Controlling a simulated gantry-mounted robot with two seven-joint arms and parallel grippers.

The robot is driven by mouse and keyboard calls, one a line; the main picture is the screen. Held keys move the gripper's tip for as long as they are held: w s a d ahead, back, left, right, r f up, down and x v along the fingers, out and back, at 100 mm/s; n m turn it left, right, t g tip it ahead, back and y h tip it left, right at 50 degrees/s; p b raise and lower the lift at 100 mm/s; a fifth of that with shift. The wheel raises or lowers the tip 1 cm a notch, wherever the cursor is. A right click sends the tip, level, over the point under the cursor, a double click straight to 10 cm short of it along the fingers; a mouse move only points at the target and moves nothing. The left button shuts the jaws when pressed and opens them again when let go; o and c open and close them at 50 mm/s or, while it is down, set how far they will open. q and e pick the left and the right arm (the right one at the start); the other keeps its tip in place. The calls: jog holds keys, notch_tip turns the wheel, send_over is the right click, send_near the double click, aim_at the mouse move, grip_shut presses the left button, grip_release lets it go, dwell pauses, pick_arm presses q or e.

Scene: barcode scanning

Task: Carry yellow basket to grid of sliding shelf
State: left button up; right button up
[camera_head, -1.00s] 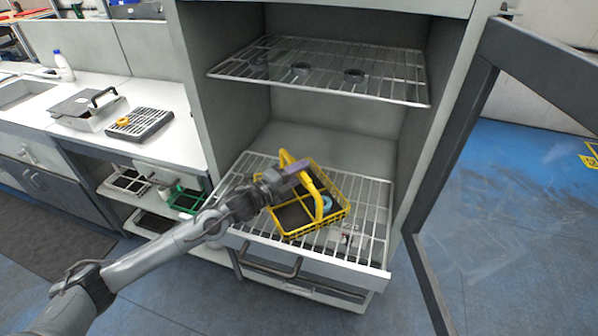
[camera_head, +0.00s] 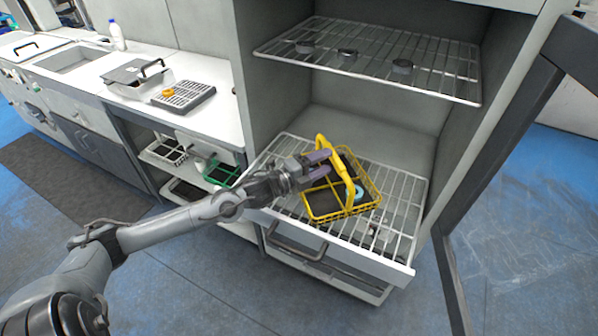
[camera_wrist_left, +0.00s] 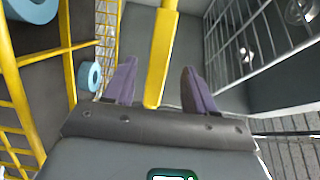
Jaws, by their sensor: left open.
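The yellow basket (camera_head: 322,215) stands on the wire grid of the pulled-out lower shelf (camera_head: 400,195) in the cabinet. Its raised handle (camera_head: 335,160) arches over it, and a light-blue ring (camera_head: 357,193) lies inside. My left gripper (camera_head: 322,164) is open at the handle, above the basket's left side. In the left wrist view the handle (camera_wrist_left: 160,60) runs between the two purple fingertips (camera_wrist_left: 158,85), with gaps beside it. The ring also shows in the left wrist view (camera_wrist_left: 90,76). My right gripper is not in view.
An upper wire shelf (camera_head: 440,78) with dark round items hangs above. The open cabinet door (camera_head: 500,150) stands at the right. A white counter (camera_head: 215,118) with a grey rack (camera_head: 185,95) is at the left, above a green basket (camera_head: 222,174).

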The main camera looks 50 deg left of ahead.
pick_arm(q)
jog(key=s+a+p, duration=0.1)
jog(key=s, duration=0.6)
jog(key=shift+s, duration=0.3)
jog(key=shift+a, duration=0.1)
jog(key=shift+r+p, duration=0.1)
jog(key=shift+p, duration=0.2)
